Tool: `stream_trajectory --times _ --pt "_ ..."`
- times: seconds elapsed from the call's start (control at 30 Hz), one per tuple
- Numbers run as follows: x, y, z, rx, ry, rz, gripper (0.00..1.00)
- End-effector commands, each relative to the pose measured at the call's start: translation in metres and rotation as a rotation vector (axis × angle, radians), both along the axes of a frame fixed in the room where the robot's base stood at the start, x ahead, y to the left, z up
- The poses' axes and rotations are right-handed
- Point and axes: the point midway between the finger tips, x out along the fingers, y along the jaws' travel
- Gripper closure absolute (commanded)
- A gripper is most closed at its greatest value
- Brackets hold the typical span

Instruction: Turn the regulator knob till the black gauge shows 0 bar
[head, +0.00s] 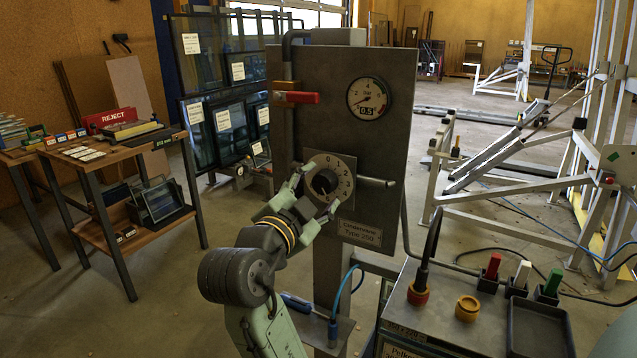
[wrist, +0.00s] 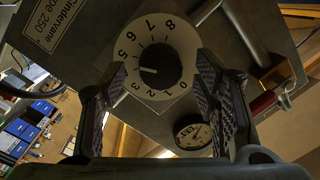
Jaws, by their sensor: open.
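The regulator knob (head: 325,182) is black and sits on a round white numbered dial on the grey panel. In the wrist view the knob (wrist: 158,68) fills the middle, its white mark pointing left, at about 4 on the dial. The gauge also shows, tilted, in the wrist view (wrist: 192,133). My gripper (head: 320,188) is open, with its fingers (wrist: 160,72) on either side of the knob; contact cannot be told.
A red-handled valve (head: 297,98) is at the panel's upper left. A metal rod (head: 377,182) sticks out right of the dial. A workbench (head: 105,155) with a reject sign is at left.

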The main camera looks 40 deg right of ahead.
Motion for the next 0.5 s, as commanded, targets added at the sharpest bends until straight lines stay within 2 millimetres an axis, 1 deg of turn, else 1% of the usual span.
stream_trajectory --times 0.03,0.13,0.43,0.5 --pt "0.0017 -0.0054 0.0011 -0.001 0.002 -0.003 0.44" --pt "0.0051 -0.0104 0.0003 0.000 0.001 0.000 0.44" --pt "0.0064 -0.0122 0.0000 -0.001 0.000 0.001 0.44" --pt "0.0064 -0.0121 0.0000 -0.001 0.000 0.001 0.48"
